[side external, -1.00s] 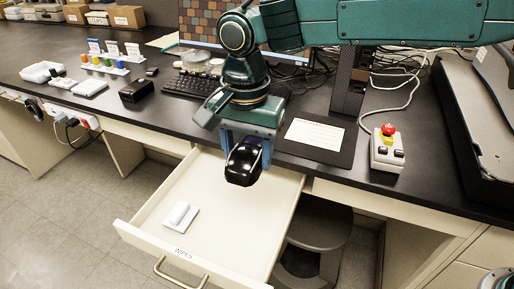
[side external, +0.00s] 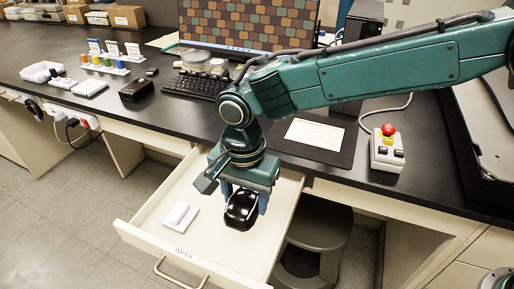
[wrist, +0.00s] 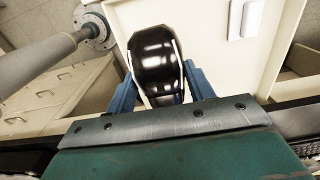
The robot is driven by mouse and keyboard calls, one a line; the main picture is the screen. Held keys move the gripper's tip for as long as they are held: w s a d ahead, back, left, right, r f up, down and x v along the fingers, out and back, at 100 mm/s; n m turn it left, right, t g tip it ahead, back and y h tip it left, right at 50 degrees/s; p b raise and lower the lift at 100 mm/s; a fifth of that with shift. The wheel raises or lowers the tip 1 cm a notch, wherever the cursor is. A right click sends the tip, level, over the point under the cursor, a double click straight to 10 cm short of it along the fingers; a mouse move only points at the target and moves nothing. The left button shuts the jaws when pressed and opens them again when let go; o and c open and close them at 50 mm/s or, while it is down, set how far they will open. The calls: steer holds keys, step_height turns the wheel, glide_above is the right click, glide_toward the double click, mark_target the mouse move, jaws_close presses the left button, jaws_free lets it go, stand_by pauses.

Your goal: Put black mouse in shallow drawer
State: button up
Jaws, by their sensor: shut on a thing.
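The black mouse (side external: 241,210) is glossy and sits between the blue fingers of my gripper (side external: 242,206), which is shut on it. In the wrist view the mouse (wrist: 156,62) shows between the two blue fingers of my gripper (wrist: 157,88). The shallow drawer (side external: 215,248) is pulled open, pale inside, with a label reading WIPES on its front. The mouse is over the right part of the drawer. I cannot tell exactly how far it is above the drawer floor.
A small white object on a pad (side external: 180,215) lies in the drawer's left part; it also shows in the wrist view (wrist: 245,18). A stool (side external: 318,240) stands right of the drawer. The desk holds a keyboard (side external: 195,86), a mouse pad (side external: 335,152) and a red-button box (side external: 387,150).

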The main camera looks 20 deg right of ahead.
glide_above(247, 241)
step_height(247, 241, down, 8)
steer(key=shift+r, duration=0.1)
steer(key=shift+f, duration=2.15)
steer(key=shift+f, duration=0.2)
steer(key=o, duration=1.4)
steer(key=shift+r, duration=0.15)
step_height(247, 241, up, 12)
steer(key=shift+f, duration=0.15)
steer(key=shift+r, duration=0.2)
